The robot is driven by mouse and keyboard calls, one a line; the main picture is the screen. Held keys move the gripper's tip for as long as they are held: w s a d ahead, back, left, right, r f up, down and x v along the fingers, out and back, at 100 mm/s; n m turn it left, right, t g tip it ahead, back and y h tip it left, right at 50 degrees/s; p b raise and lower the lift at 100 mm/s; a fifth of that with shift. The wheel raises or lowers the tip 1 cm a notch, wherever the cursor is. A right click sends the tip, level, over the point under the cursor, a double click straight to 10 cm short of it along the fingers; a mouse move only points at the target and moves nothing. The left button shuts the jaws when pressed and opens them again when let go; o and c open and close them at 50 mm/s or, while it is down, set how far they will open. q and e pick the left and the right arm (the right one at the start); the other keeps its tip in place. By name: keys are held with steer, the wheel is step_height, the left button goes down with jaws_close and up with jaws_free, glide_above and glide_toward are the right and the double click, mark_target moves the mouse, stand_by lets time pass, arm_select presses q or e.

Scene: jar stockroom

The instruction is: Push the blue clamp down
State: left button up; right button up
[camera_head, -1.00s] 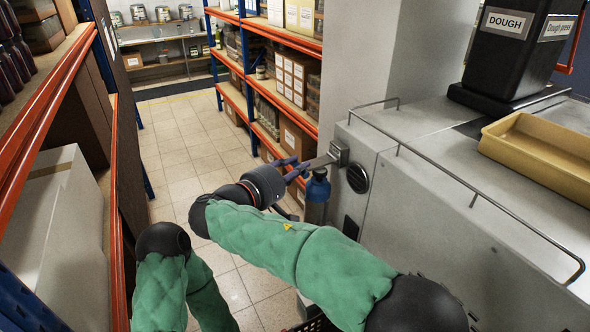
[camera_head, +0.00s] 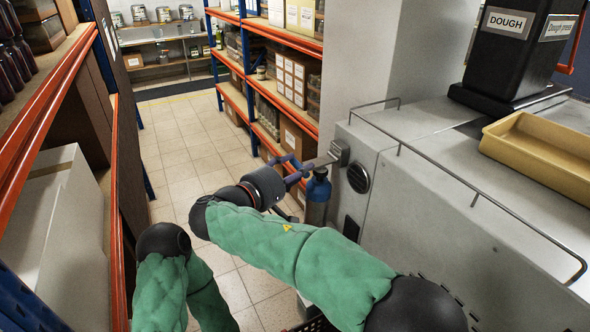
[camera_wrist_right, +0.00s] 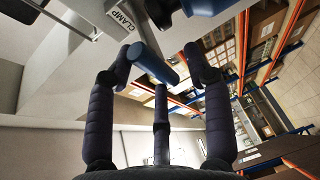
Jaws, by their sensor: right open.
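The blue clamp handle (camera_wrist_right: 152,63), a blue bar, lies between the spread fingers of my right gripper (camera_wrist_right: 165,75) in the right wrist view. The fingers are open around it, and I cannot tell whether any touches it. A plate marked CLAMP (camera_wrist_right: 122,18) is just above it. In the head view my right gripper (camera_head: 297,168) is at the front of the grey machine, at the outer end of the clamp's metal arm (camera_head: 324,162). Its fingers largely hide the handle there. My left gripper is not in view.
A blue-topped cylinder (camera_head: 317,200) stands close below the clamp arm. The grey machine (camera_head: 425,185) has a guard rail (camera_head: 470,192), a tan tray (camera_head: 545,150) and a black dough hopper (camera_head: 515,50). Shelves (camera_head: 270,85) stand behind; the tiled floor (camera_head: 185,150) between is clear.

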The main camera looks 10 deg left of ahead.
steer(key=v, duration=1.2)
steer(key=shift+f, duration=0.1)
